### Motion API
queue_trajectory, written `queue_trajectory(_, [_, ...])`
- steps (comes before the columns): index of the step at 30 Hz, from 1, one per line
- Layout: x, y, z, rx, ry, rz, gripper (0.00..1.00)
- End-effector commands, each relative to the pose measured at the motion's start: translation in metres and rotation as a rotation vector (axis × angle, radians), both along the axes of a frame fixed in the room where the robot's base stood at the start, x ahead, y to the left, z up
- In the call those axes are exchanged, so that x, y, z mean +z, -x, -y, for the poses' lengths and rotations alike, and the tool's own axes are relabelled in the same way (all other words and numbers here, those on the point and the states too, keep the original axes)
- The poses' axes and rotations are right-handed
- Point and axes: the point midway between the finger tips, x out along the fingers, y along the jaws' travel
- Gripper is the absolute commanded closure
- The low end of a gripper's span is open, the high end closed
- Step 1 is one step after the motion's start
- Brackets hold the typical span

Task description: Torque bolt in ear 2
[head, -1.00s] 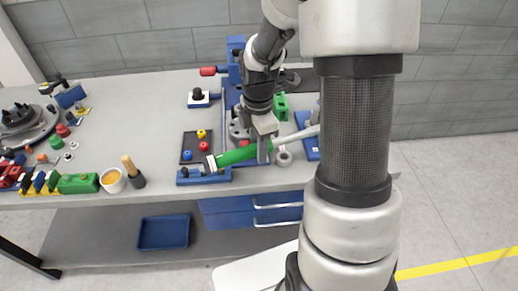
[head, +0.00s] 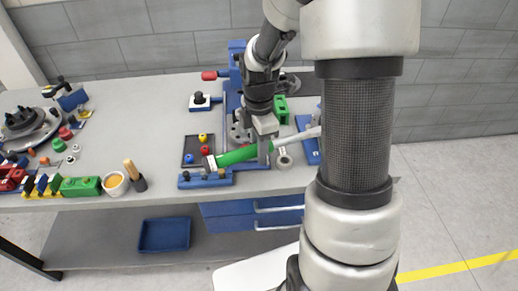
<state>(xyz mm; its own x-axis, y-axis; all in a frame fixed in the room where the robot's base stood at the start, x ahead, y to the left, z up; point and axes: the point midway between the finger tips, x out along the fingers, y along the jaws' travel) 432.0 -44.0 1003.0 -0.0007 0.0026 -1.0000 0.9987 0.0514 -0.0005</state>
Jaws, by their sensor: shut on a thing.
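A torque wrench with a green handle (head: 236,156) and a grey shaft (head: 296,137) lies slantwise across the front of the bench. My gripper (head: 263,158) points down and is shut on its green handle. The wrench's left end is just behind a small blue block with several pegs (head: 193,181). Its right end passes toward my column, and its tip is hard to make out there. A blue fixture frame (head: 228,103) stands behind and left of my gripper. My arm partly hides it. I cannot tell which part is ear 2, and no bolt there shows clearly.
A dark tray (head: 188,150) with red, yellow and blue pieces lies left of the wrench. A grey ring (head: 284,162) is to its right. A green block (head: 281,110) stands behind. Cups, blocks and a round grey fixture (head: 30,128) fill the left end; mid-left bench is clear.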

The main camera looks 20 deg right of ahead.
Motion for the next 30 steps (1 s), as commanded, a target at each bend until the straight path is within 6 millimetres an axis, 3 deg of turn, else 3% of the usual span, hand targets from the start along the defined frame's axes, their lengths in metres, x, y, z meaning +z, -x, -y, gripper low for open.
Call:
queue_trajectory(19, [0.013, -0.001, 0.0, 0.0, 0.001, 0.004, 1.0])
queue_trajectory(30, [0.032, -0.002, 0.0, 0.0, 0.001, 0.005, 1.0])
